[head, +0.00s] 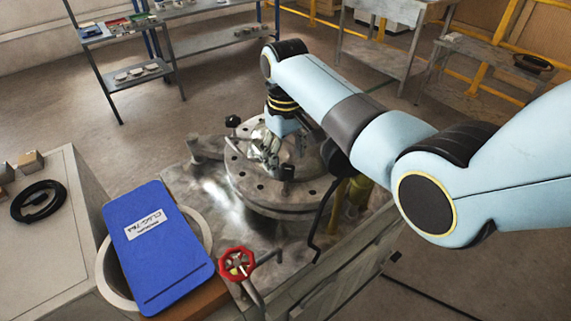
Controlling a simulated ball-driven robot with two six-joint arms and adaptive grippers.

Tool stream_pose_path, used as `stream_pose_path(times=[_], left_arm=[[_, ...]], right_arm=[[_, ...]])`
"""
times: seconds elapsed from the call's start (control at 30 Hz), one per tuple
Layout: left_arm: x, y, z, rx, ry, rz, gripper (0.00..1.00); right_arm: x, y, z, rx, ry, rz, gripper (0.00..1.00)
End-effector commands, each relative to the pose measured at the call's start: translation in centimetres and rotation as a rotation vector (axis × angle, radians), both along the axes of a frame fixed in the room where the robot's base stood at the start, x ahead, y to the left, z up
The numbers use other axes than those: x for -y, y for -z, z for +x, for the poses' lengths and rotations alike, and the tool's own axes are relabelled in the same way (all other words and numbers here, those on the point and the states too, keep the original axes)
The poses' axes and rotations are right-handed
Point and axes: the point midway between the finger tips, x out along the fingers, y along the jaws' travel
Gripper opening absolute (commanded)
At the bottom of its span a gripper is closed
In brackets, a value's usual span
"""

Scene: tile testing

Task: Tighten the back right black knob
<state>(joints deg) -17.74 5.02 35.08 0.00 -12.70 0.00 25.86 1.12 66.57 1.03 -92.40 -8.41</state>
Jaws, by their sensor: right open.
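A round metal fixture (243,185) with holes around its rim sits on a worn metal table. One black knob (232,121) stands at its back left. Another black knob (287,173) stands at its front right. My right gripper (268,158) points down over the middle of the fixture, between these two knobs. It is open, and I see nothing between its fingers. The back right black knob cannot be made out; my right arm and gripper cover that side. My left gripper is not in view.
A red valve wheel (237,263) stands at the table's front edge. Shelves (145,75) stand behind, with open floor between.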

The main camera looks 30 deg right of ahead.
Motion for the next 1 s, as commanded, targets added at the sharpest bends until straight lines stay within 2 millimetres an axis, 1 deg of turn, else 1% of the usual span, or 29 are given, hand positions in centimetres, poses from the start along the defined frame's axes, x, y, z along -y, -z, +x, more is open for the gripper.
stream_pose_path(times=[0.03,0.1,0.2,0.37,0.57,0.67,1.0], left_arm=[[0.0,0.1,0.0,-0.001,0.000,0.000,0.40],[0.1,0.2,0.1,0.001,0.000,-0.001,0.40],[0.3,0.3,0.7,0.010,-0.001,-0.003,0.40],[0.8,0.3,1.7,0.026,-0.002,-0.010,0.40],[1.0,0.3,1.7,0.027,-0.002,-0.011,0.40],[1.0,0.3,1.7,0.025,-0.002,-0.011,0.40],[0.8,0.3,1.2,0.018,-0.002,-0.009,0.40]], right_arm=[[0.0,1.0,-0.1,-0.003,0.000,0.000,0.64],[0.0,2.0,0.0,-0.002,0.000,0.000,0.64],[0.0,3.1,0.0,-0.001,0.000,0.000,0.64],[0.0,3.8,0.0,0.001,0.000,0.000,0.64],[0.0,3.8,0.0,0.001,0.000,0.000,0.64],[0.0,3.8,0.0,0.001,0.000,0.000,0.54],[0.0,3.8,0.0,0.001,0.000,0.000,0.09]])
